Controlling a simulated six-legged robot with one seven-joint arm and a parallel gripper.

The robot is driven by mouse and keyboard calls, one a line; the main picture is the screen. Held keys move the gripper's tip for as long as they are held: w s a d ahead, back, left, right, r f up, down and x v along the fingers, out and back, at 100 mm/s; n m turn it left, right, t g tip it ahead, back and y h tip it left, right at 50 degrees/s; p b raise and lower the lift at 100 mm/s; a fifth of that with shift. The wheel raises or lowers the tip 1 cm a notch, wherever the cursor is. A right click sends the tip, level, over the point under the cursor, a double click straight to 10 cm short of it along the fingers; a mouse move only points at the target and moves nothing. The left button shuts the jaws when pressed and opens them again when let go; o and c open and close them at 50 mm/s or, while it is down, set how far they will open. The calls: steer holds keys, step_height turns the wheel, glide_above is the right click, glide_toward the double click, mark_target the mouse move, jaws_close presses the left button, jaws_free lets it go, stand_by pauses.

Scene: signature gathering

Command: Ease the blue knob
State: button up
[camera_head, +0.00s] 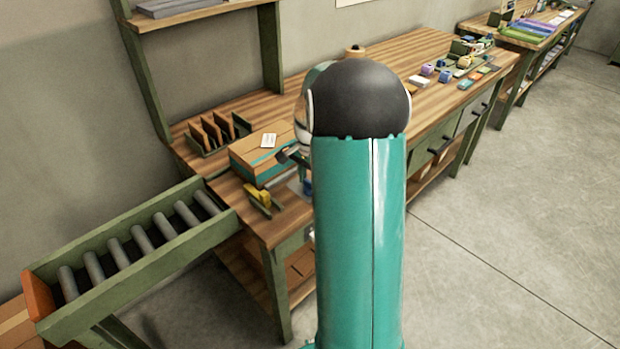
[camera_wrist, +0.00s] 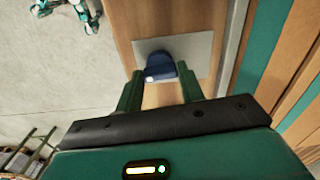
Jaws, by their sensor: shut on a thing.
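The blue knob (camera_wrist: 161,64) shows in the wrist view, on a pale grey plate (camera_wrist: 199,50) on the wooden bench top. My gripper (camera_wrist: 158,78) is shut on the knob, with a green finger on either side of it. In the head view my arm covers most of this spot. A small piece of the blue knob (camera_head: 307,187) shows at the arm's left edge, near the front left part of the bench.
A cardboard box with a teal stripe (camera_head: 262,158) and a yellow tape dispenser (camera_head: 259,195) are left of my arm. A roller conveyor (camera_head: 135,245) meets the bench's left end. Small colourful items (camera_head: 465,62) lie at the far right. Open floor (camera_head: 500,220) lies in front.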

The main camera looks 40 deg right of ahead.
mark_target(310, 182)
steer(key=n, duration=0.3)
steer(key=shift+n, duration=0.3)
steer(key=n, duration=0.4)
steer(key=shift+n, duration=0.3)
steer(key=n, duration=0.4)
steer(key=shift+n, duration=2.4)
steer(key=o, duration=1)
steer(key=shift+r, duration=0.15)
step_height(310, 182, up, 14)
steer(key=shift+f, duration=0.2)
